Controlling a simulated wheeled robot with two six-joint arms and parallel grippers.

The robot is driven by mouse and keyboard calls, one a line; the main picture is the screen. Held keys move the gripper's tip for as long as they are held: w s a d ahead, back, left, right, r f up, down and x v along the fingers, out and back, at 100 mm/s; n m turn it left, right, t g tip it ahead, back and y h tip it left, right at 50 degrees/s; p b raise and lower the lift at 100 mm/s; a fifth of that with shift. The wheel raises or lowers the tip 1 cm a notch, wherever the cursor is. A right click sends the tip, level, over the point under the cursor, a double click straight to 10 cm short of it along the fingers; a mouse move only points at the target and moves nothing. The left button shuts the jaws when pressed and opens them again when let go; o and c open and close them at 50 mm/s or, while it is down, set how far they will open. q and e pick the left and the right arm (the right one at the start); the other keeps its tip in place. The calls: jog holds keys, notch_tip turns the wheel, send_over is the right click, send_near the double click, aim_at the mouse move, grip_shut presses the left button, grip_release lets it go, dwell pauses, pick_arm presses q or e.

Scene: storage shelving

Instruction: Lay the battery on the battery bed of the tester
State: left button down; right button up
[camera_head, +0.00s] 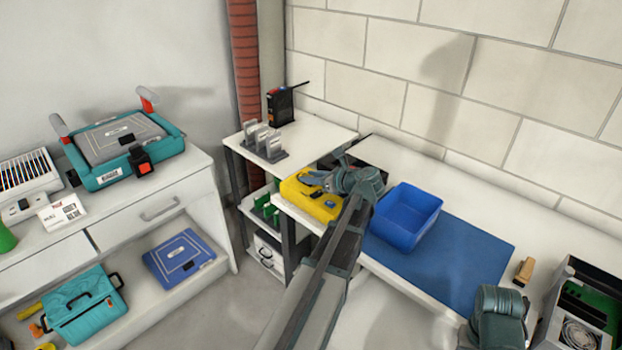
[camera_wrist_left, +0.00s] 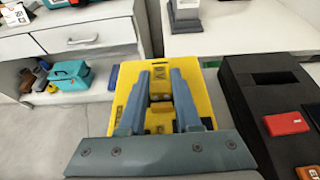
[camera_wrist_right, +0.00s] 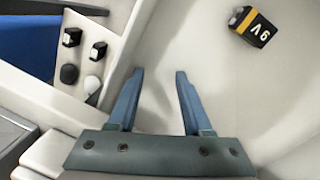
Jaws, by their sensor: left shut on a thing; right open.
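The battery bed is not clear. My right gripper (camera_wrist_right: 158,74) is open and empty, apart from the battery.
A blue bin (camera_head: 405,213) and blue mat (camera_head: 460,262) lie on the bench. A tan block (camera_head: 524,271) and an open case with a fan (camera_head: 585,315) stand at the right. A black box (camera_wrist_left: 262,115) is beside the yellow device. Knobs (camera_wrist_right: 68,74) line a pale panel.

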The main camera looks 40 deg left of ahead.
pick_arm(q)
jog(key=c, duration=0.6)
grip_release()
jog(key=shift+f, duration=0.1)
jog(key=shift+r+p, duration=0.3)
pick_arm(e)
jog(key=shift+r, duration=0.2)
pick_arm(q)
jog(key=p+v, duration=0.4)
jog(key=v, duration=0.6)
jog(key=shift+d, duration=0.2)
pick_arm(e)
notch_tip(320, 180, up, 4)
pick_arm(q)
jog(key=shift+v, duration=0.8)
pick_arm(e)
jog(key=shift+r, duration=0.15)
pick_arm(q)
jog(key=shift+f, duration=0.1)
